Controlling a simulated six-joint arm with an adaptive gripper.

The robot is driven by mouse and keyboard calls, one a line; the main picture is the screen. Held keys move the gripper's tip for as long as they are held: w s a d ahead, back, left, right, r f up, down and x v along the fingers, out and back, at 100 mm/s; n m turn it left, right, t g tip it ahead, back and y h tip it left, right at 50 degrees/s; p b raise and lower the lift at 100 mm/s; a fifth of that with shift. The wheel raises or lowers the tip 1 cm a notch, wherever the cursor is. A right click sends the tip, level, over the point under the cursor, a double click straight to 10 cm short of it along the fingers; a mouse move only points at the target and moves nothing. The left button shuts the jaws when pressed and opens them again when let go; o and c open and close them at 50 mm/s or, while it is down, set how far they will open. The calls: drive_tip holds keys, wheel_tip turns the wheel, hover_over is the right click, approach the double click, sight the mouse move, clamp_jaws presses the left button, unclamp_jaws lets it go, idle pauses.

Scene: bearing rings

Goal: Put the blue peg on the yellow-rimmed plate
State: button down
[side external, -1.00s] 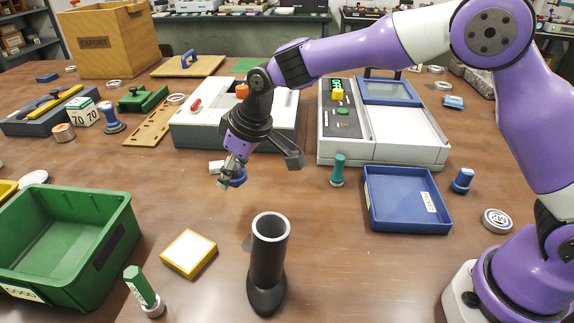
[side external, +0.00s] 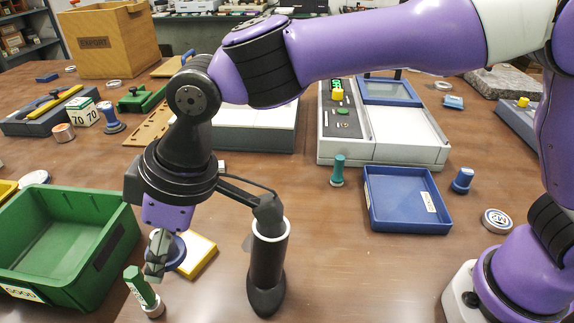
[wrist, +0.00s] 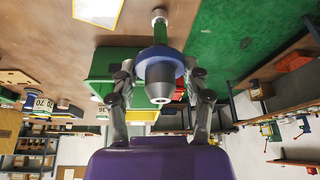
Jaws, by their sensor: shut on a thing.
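My gripper (side external: 158,266) is shut on the blue peg (side external: 177,252), whose round blue flange shows beside the fingers. In the wrist view the blue peg (wrist: 160,63) sits between both fingertips (wrist: 160,78), its narrower dark end towards the camera. The peg is held above the table; its exact tilt is hard to tell. The yellow-rimmed plate (side external: 201,256) is a white square with a yellow edge, lying flat on the table. It is partly hidden behind the gripper and peg in the side view, and shows at the top of the wrist view (wrist: 98,9).
A green peg (side external: 139,285) stands close by the gripper, at the front. A green bin (side external: 105,262) is to the left. A blue tray (side external: 408,222) is farther right. Open table lies between tube and tray.

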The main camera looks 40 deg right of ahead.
drive_tip(key=w+d+f, duration=0.1)
drive_tip(key=w+f, duration=0.1)
drive_tip(key=w, duration=0.1)
drive_tip(key=w+d+f, duration=0.1)
drive_tip(key=w+f, duration=0.1)
drive_tip(key=w, duration=0.1)
drive_tip(key=w+d+f, duration=0.1)
drive_tip(key=w, duration=0.2)
drive_tip(key=shift+d+f, duration=0.4)
drive_tip(key=shift+w+f, duration=0.1)
drive_tip(key=shift+f, duration=1.95)
drive_tip(key=shift+f, duration=0.1)
drive_tip(key=shift+c, duration=1.2)
unclamp_jaws()
